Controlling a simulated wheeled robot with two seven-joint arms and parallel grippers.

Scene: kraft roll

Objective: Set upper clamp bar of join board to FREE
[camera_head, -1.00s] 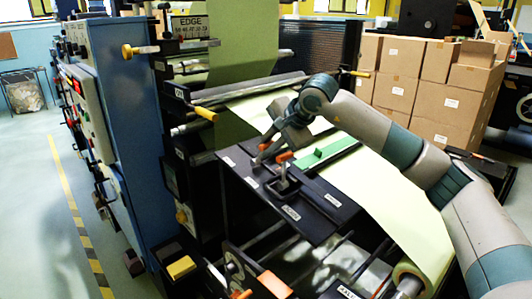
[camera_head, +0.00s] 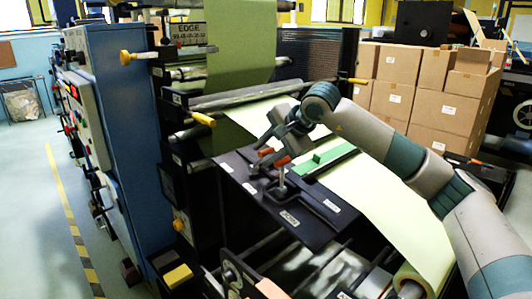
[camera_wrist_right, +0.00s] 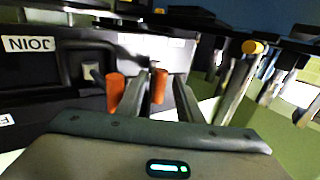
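The join board (camera_head: 310,222) is a black panel with white labels, sloping in the middle of the head view. Two orange lever handles stand near its upper left part, one (camera_head: 265,151) farther and one (camera_head: 281,161) nearer. My right gripper (camera_head: 261,153) is open at these handles. In the right wrist view its two fingers (camera_wrist_right: 158,90) are apart. One orange handle (camera_wrist_right: 159,86) shows between them, and the other (camera_wrist_right: 115,93) is outside the left finger. I cannot tell whether the fingers touch a handle. The clamp bars are partly hidden. My left gripper is out of view.
The blue machine frame (camera_head: 130,130) stands to the left. Yellow-tipped levers (camera_head: 203,119) stick out above the board. Cardboard boxes (camera_head: 445,105) are stacked behind.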

